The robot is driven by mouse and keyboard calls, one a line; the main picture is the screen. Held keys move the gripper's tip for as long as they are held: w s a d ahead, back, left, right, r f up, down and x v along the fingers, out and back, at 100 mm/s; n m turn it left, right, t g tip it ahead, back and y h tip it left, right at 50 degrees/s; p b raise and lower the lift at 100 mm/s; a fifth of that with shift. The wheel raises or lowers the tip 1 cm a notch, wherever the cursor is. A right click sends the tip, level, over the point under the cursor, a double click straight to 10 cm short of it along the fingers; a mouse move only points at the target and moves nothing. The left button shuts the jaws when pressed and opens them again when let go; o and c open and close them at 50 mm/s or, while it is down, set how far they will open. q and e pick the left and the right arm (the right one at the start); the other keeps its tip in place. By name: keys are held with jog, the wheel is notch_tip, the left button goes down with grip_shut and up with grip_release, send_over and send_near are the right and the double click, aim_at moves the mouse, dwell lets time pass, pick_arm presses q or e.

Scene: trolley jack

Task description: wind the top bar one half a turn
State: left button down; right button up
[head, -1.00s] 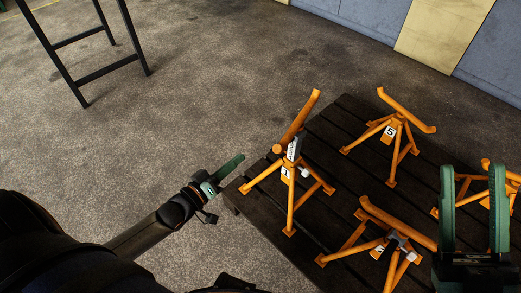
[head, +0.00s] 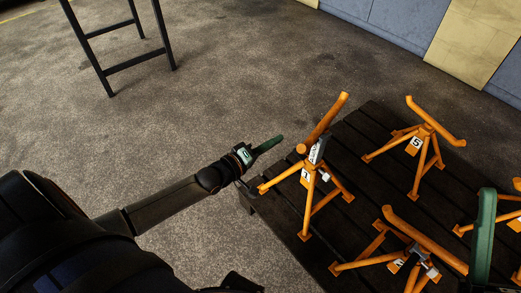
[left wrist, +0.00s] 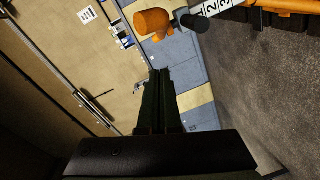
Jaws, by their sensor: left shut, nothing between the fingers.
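The orange jack stand with a white label that seems to read 1 (head: 305,176) stands at the left corner of a dark slatted platform. Its orange top bar (head: 328,120) slants up to the right. A bar's rounded orange end (left wrist: 152,22) shows at the top of the left wrist view, beside a white numbered scale (left wrist: 212,9). My left gripper (head: 277,141) is shut and empty, just left of the top bar, apart from it. Its closed green fingers (left wrist: 160,76) point toward the orange end. My right gripper shows one green finger (head: 486,235), with a gap beside it.
A stand labelled 5 (head: 415,141) is behind on the right. Another orange stand (head: 408,262) is in front, and one more (head: 514,218) is cut off at the right edge. The dark platform (head: 357,160) carries them. A black frame (head: 138,62) stands far left; open floor lies between.

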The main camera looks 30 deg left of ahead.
aim_at(299, 156)
pick_arm(q)
jog(key=d, duration=0.1)
jog(key=d+f, duration=0.1)
jog(key=d+b, duration=0.1)
jog(key=d, duration=0.1)
jog(key=shift+w+f, duration=0.2)
jog(key=shift+w, duration=0.15)
jog(key=d+p, duration=0.2)
jog(key=d, duration=0.1)
jog(key=shift+s+d+r+p, duration=0.15)
jog(key=shift+s+d+p, duration=0.15)
jog(key=shift+d+p, duration=0.1)
jog(key=shift+d, duration=0.35)
